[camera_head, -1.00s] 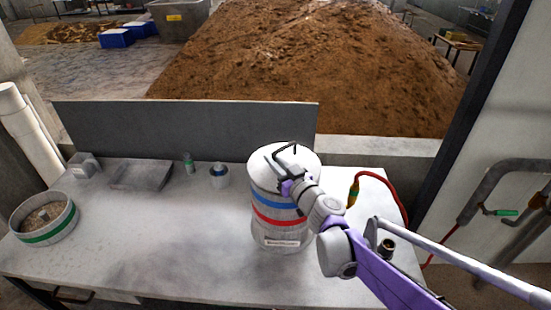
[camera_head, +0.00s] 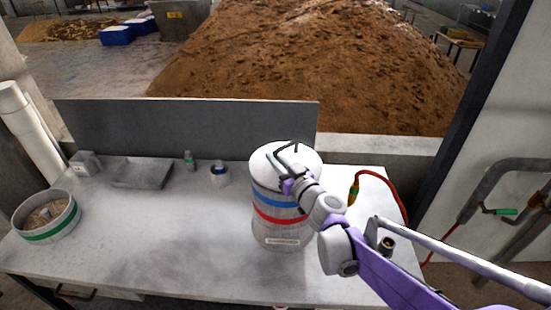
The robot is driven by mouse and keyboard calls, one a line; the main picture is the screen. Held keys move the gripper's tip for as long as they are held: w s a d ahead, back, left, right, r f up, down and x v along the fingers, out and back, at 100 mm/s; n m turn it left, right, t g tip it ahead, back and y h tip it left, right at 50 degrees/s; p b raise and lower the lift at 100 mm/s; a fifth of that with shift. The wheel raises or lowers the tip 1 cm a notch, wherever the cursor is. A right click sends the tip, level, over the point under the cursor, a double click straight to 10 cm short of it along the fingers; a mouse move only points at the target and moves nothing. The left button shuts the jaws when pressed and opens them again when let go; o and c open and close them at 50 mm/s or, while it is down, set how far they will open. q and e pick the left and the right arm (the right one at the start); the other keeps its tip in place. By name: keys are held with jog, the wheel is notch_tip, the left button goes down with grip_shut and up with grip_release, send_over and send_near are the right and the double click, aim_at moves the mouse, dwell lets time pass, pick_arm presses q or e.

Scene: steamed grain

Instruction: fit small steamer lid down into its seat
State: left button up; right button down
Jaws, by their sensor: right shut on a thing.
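The small steamer (camera_head: 264,226) is a pale cylinder with a blue and a red band and a label low on its front. It stands upright on the table, right of the middle. Its pale lid (camera_head: 264,158) lies on top, with a dark bent handle (camera_head: 290,147). My right gripper (camera_head: 285,161) is over the lid and shut on its handle; the fingers partly hide the handle. The lid looks about level on the rim, but I cannot tell whether it is fully seated. My left gripper is not in view.
A round green-banded container of grain (camera_head: 48,217) stands at the table's left. A grey tray (camera_head: 143,173), a small green bottle (camera_head: 190,161) and a blue-topped jar (camera_head: 219,174) stand at the back. A red hose (camera_head: 385,181) lies at right. The table's middle front (camera_head: 165,240) is clear.

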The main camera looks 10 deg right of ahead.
jog(key=shift+f, duration=0.25)
jog(key=shift+f, duration=0.25)
jog(key=shift+f+p, duration=0.2)
jog(key=shift+p, duration=0.1)
dwell(0.7)
jog(key=c, duration=0.8)
grip_release()
